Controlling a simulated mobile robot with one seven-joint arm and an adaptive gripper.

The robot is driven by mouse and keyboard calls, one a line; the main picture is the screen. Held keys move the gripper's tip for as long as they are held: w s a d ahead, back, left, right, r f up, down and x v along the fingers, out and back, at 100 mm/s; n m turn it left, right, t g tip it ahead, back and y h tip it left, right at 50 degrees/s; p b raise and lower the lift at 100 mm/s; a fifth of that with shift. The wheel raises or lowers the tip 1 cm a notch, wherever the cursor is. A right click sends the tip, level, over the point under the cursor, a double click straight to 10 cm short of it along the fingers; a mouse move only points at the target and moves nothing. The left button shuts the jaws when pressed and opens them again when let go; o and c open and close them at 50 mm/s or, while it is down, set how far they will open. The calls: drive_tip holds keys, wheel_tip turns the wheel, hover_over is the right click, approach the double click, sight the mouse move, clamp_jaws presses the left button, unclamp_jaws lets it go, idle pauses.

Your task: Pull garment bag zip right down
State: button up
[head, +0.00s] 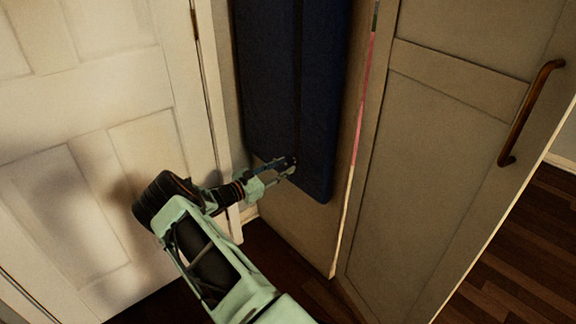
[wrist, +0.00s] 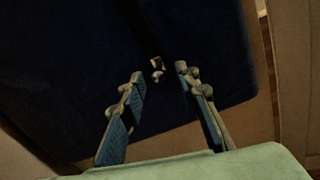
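The dark navy garment bag (head: 270,60) hangs upright in the head view, and its lower part fills much of the wrist view (wrist: 60,70). A dark zip line (head: 298,75) runs down its front. A small metal zip pull (wrist: 157,65) shows near the bag's lower edge in the wrist view. My gripper (head: 290,165) is at the lower front of the bag. In the wrist view my gripper (wrist: 160,73) is open, with one finger on each side of the pull and gaps between. I cannot tell whether the fingertips touch the bag.
A white panelled door (head: 80,120) stands on the left. A wardrobe door (head: 440,130) with a curved brown handle (head: 530,110) stands on the right. A pale panel (head: 300,225) is behind and below the bag. Dark wooden floor (head: 515,250) shows at the lower right.

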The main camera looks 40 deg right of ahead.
drive_tip(key=a, duration=0.9)
drive_tip(key=shift+s, duration=0.4)
drive_tip(key=shift+a, duration=0.1)
